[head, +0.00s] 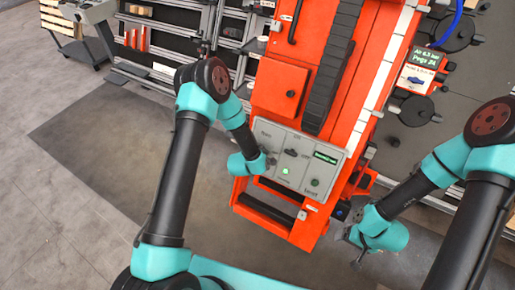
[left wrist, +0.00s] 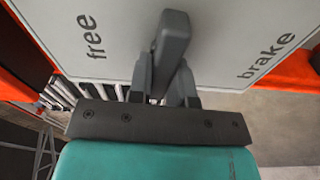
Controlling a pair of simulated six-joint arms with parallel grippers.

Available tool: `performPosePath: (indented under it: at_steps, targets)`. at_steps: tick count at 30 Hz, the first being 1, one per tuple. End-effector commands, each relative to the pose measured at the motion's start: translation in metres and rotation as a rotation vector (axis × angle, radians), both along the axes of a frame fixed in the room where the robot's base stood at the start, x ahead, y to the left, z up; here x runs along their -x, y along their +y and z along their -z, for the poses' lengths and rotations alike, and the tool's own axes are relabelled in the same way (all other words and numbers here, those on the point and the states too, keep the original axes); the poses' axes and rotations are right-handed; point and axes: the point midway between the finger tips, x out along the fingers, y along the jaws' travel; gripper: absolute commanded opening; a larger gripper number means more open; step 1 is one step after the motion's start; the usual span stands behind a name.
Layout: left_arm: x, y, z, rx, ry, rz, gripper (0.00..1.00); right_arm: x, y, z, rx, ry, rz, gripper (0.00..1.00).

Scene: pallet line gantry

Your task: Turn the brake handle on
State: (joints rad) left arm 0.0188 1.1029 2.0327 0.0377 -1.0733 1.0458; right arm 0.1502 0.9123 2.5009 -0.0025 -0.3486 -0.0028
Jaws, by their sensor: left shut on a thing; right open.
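The brake handle (left wrist: 173,38) is a grey lever on a light grey panel, between the printed words "free" on the left and "brake" on the right in the left wrist view. It stands about midway between the words there. My left gripper (left wrist: 163,85) is shut on the handle, a finger on each side. In the head view my left gripper (head: 269,161) is at the left edge of the control panel (head: 300,170), and the handle is mostly hidden there. My right gripper (head: 349,249) is open and empty, right of the orange machine's lower end.
The orange machine (head: 283,85) carries the panel, with a lit green button (head: 285,170), a green display (head: 325,157) and dark knobs. A dark chain track (head: 330,75) runs above it. Metal racks stand behind on the left. The floor at lower left is clear.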

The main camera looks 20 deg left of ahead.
Motion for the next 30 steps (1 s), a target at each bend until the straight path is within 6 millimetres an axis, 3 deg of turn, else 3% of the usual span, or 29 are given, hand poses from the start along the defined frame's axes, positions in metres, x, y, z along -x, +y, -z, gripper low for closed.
performPosePath:
  at_steps: [20,21,28,30]
  targets:
    - [0.0008,0.0003,0.0011,0.083,0.021,-0.045,0.00,0.0000,0.0000,0.0000,0.000,0.000,0.000,0.83]
    - [0.0008,0.0003,0.0011,0.083,0.021,-0.045,0.20,0.0000,0.0000,0.0000,0.000,0.000,0.000,0.83]
    - [0.0007,0.0003,0.0011,0.081,0.021,-0.044,0.43,0.0000,0.0000,0.0000,0.000,0.000,0.000,0.83]
    - [0.0007,0.0003,0.0011,0.081,0.021,-0.044,0.45,0.0000,0.0000,0.0000,0.000,0.000,0.000,0.83]
